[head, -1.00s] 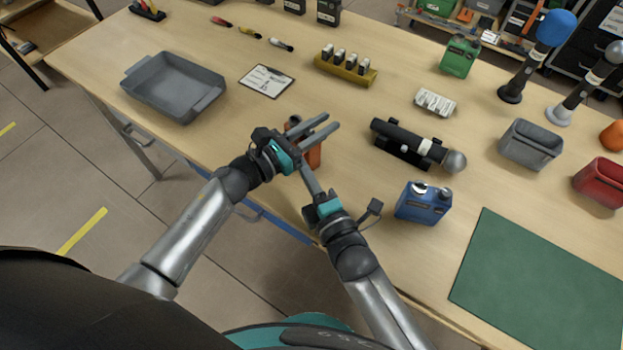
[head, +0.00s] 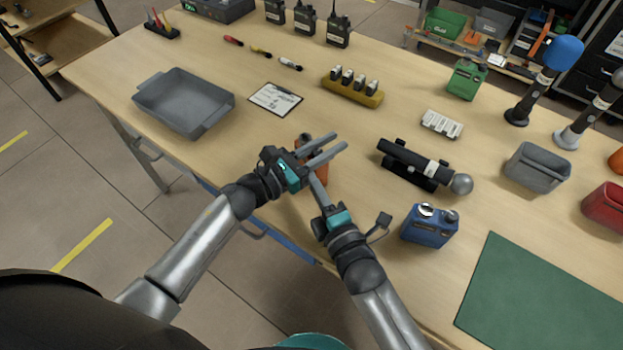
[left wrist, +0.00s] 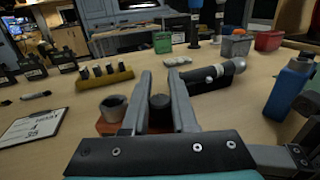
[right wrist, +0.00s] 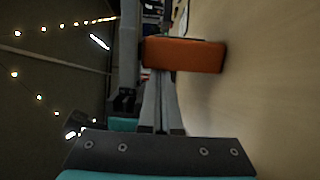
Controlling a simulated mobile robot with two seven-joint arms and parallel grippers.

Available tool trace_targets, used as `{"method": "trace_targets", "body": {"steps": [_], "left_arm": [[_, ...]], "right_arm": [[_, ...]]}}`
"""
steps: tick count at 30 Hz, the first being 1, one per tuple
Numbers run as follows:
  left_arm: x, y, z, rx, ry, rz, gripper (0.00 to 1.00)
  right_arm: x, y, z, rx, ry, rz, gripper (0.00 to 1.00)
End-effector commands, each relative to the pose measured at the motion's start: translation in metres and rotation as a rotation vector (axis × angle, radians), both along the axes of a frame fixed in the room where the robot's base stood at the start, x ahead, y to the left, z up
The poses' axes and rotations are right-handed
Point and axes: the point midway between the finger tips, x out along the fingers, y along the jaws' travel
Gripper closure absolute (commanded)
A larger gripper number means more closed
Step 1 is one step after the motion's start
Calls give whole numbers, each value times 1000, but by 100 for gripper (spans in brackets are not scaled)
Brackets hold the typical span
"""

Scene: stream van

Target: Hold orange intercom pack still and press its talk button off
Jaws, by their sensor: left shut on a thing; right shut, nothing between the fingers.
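The orange intercom pack (head: 321,174) stands near the table's front edge, mostly hidden by my grippers in the head view. My left gripper (head: 338,142) reaches over its top and is shut on it. In the left wrist view, a black knob (left wrist: 160,106) on the pack sits between the fingers, and a silver-rimmed knob (left wrist: 113,107) is left of them. My right gripper (head: 314,178) is shut and empty, its tips close to the pack's near side. In the right wrist view, the pack's orange side (right wrist: 185,56) is beside the tips; contact is unclear. The talk button cannot be made out.
A blue pack (head: 429,226) stands to the right, with a black cradle holding a microphone (head: 412,163) behind it. A grey tray (head: 183,107), a clipboard (head: 275,98) and a yellow battery rack (head: 352,92) lie farther back. A green mat (head: 545,300) covers the front right.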

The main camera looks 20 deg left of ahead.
Motion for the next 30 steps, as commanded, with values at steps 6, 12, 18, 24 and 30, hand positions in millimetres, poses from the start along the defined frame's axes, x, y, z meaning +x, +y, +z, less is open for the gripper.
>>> {"method": "trace_targets", "body": {"steps": [6, 12, 18, 24, 30], "left_arm": [[-1, 3, -2, 4, 4, 3, 100], [-1, 2, -2, 4, 5, 3, 100], [-1, 2, -2, 2, 5, 2, 100], [-1, 1, -2, 2, 5, 2, 100], [-1, 1, -2, 1, 5, 2, 100]], "right_arm": [[-5, -15, -2, -7, 2, -13, 100], [-30, -30, -2, -5, 2, -7, 100], [-51, -44, -1, -3, 0, -3, 100], [-61, -50, 0, -1, -1, -1, 100], [-62, -51, 0, 0, 0, 0, 100]]}}
